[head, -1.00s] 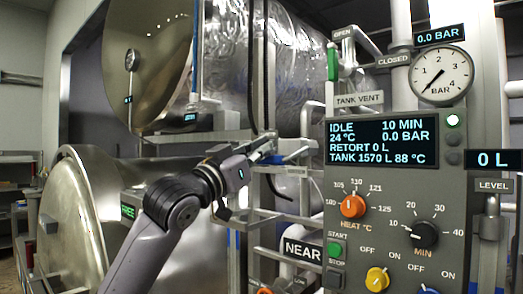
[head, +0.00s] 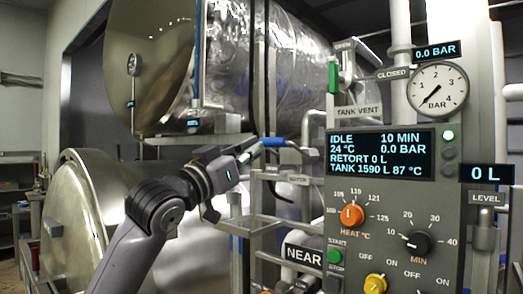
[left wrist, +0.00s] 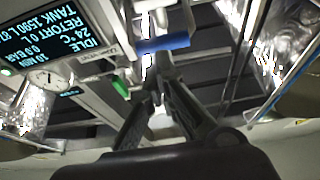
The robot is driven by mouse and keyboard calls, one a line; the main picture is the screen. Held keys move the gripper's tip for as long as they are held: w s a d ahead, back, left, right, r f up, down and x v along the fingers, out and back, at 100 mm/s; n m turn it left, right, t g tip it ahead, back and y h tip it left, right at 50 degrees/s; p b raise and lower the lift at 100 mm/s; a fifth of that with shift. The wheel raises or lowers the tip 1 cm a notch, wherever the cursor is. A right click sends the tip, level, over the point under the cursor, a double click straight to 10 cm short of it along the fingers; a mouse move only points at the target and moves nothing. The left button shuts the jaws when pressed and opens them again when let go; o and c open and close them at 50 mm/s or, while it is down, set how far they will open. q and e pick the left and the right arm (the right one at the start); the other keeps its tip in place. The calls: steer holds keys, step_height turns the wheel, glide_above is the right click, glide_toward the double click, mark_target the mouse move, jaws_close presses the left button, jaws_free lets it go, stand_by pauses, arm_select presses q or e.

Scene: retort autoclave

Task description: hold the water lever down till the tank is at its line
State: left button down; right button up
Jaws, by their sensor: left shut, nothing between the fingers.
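The blue handle of the water lever (head: 272,142) shows just past the fingertips of my left gripper (head: 254,152) in the head view. In the left wrist view the blue handle (left wrist: 162,45) lies across the picture above the fingertips (left wrist: 160,72). My left gripper is shut with nothing between its fingers; I cannot tell whether it touches the handle. The panel screen (head: 380,153) reads TANK 1590 L, 87 °C and RETORT 0 L. The tank's line is not clear to me. My right gripper is not in view.
The control panel (head: 455,215) with its knobs stands at the right. A pressure gauge (head: 437,89) and the green-handled tank vent (head: 333,77) are above it. Pipes and a frame stand below the lever.

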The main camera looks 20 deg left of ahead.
arm_select(q)
steer(key=b+v, duration=0.1)
steer(key=v, duration=0.2)
steer(key=b+v, duration=0.1)
steer(key=v, duration=0.2)
steer(key=shift+w+f, duration=0.15)
steer(key=shift+f, duration=0.1)
